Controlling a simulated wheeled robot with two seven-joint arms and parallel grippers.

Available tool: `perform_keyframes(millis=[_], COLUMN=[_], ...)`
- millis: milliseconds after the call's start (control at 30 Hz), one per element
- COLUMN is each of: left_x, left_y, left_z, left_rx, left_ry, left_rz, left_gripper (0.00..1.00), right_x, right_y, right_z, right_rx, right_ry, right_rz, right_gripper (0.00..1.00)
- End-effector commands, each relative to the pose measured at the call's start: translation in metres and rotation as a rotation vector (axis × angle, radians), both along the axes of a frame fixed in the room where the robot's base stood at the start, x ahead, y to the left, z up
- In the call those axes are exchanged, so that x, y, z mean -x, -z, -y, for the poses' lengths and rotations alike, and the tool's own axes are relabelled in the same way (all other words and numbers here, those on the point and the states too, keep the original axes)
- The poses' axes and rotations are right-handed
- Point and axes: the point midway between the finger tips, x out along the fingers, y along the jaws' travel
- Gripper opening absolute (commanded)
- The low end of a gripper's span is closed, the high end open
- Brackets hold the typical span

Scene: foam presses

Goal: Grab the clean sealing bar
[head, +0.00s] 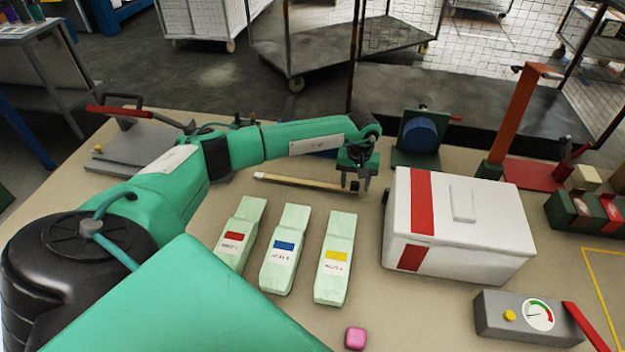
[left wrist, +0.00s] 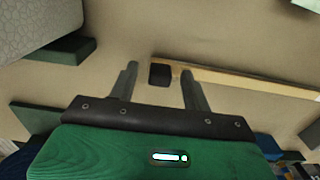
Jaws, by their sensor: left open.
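My right gripper is not in view.
A white box with red stripes (head: 470,210) is close right of the gripper. A gauge box (head: 485,312), a pink block (head: 355,338), a blue roll on a green stand (head: 420,134) and an orange-armed press (head: 518,115) are around.

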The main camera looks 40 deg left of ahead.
Motion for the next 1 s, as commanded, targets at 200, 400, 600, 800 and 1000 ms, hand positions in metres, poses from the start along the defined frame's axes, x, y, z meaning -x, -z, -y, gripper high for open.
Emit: perform_keyframes(millis=[200, 400, 600, 800, 1000], left_x=[0.000, 0.000, 0.000, -0.001, -0.001], left_y=[0.000, -0.001, -0.002, -0.018, -0.056], left_z=[0.000, 0.000, 0.000, 0.000, 0.000], left_rx=[0.000, 0.000, 0.000, 0.000, -0.001], left_ry=[0.000, 0.000, 0.000, 0.000, 0.002], left_rz=[0.000, 0.000, 0.001, 0.004, 0.006], left_gripper=[0.16, 0.00, 0.00, 0.00, 0.00], right_x=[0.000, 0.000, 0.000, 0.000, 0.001], right_y=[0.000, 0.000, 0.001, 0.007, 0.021], right_z=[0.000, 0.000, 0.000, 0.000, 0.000], right_rx=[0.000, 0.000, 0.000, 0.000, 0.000], right_ry=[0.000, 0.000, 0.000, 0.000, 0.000], right_rz=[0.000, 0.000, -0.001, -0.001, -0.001], right_gripper=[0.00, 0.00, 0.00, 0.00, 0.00])
